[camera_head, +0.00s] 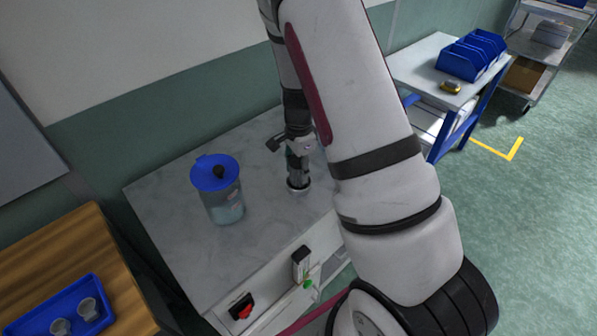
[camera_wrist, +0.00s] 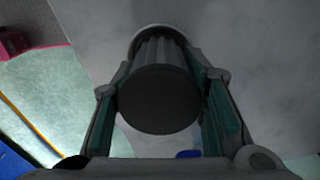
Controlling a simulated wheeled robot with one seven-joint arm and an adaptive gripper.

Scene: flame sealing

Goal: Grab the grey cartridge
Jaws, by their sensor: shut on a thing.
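The grey cartridge (camera_wrist: 158,100) fills the middle of the wrist view, a ribbed dark grey cylinder seen from its round end. A pale ring shows at its far end. My gripper (camera_wrist: 160,68) has one green-padded finger on each side of it, shut on it. In the head view my gripper (camera_head: 297,160) points down at the right part of the marble-topped cabinet (camera_head: 165,195). The cartridge's lower end (camera_head: 298,184) shows below the fingers, at or just above the top; I cannot tell if it touches.
A clear jar with a blue lid (camera_head: 215,172) stands left of my gripper on the cabinet. A wooden table (camera_head: 60,255) with a blue tray (camera_head: 40,327) of small cups is at lower left. A side table (camera_head: 425,62) with blue bins (camera_head: 470,52) stands at upper right.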

